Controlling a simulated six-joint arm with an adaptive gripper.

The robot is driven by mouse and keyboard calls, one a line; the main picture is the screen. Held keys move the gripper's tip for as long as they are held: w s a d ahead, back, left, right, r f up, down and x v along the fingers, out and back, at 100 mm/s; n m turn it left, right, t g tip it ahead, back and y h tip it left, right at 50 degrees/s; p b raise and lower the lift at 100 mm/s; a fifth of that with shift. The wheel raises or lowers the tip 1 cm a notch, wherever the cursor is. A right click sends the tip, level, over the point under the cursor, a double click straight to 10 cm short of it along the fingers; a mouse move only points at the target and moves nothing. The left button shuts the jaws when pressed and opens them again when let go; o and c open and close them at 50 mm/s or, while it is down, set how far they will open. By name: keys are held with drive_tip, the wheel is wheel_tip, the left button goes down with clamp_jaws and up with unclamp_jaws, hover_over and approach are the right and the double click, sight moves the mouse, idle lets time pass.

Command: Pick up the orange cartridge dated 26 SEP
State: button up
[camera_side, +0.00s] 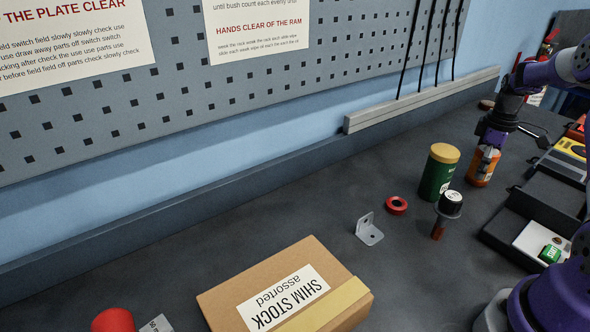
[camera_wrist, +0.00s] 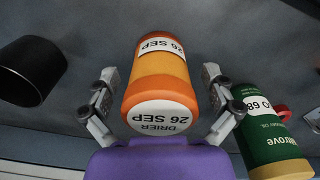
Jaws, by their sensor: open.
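The orange cartridge (camera_wrist: 158,72) stands between the two open fingers of my gripper (camera_wrist: 160,100) in the wrist view. Its white cap reads DRIER 26 SEP, and a white label on its side also reads 26 SEP. A gap shows between the cartridge and each finger in that view. In the side view the cartridge (camera_side: 481,172) stands on the bench under my gripper (camera_side: 487,153), whose fingers are at its upper part and partly hide it.
A green can with a yellow lid (camera_side: 438,172) stands close beside the cartridge. A dark-flanged piece with a white top (camera_side: 451,202), a red ring (camera_side: 397,205) and a metal bracket (camera_side: 369,230) are nearer. A dark tray (camera_side: 510,233) lies right. A black cylinder (camera_wrist: 30,70) shows in the wrist view.

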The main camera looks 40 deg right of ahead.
drive_tip(key=c, duration=1.4)
